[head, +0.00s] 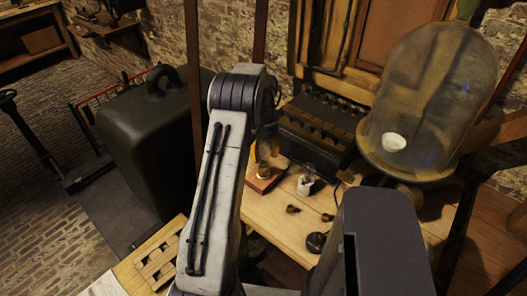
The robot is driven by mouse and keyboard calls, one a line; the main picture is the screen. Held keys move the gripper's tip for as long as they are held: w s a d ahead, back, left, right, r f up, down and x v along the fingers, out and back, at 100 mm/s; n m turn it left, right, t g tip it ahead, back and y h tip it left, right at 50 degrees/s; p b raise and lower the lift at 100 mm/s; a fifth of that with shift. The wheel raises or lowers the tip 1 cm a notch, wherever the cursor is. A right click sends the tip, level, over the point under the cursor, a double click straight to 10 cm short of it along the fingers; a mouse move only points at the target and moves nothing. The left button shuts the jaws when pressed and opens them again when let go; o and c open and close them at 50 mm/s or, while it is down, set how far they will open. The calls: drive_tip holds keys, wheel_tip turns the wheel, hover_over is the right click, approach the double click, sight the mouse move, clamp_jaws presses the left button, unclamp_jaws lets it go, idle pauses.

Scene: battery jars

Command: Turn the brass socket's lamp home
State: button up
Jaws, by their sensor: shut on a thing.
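The brass socket (263,172) stands on a small reddish wooden base (262,184) on the bench. An amber-tinted glass lamp (266,152) stands upright above it. My gripper (266,136) comes down from above, dark and mostly hidden behind my arm's upper joint, and is shut on the lamp. How deep the lamp sits in the socket cannot be made out. A second socket, white (305,187), with a clear glass piece on top, stands just to the right.
The wooden bench (285,228) holds small dark parts (293,209) and a round black object (317,241). A dark box with a row of knobs (316,128) stands behind. A large glass bell jar (432,90) rises at right. A big dark case (143,140) stands left.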

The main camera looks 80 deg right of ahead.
drive_tip(key=o, duration=1.1)
drive_tip(key=shift+r, duration=0.1)
wheel_tip(320, 180, up, 12)
drive_tip(key=shift+d+f, duration=0.1)
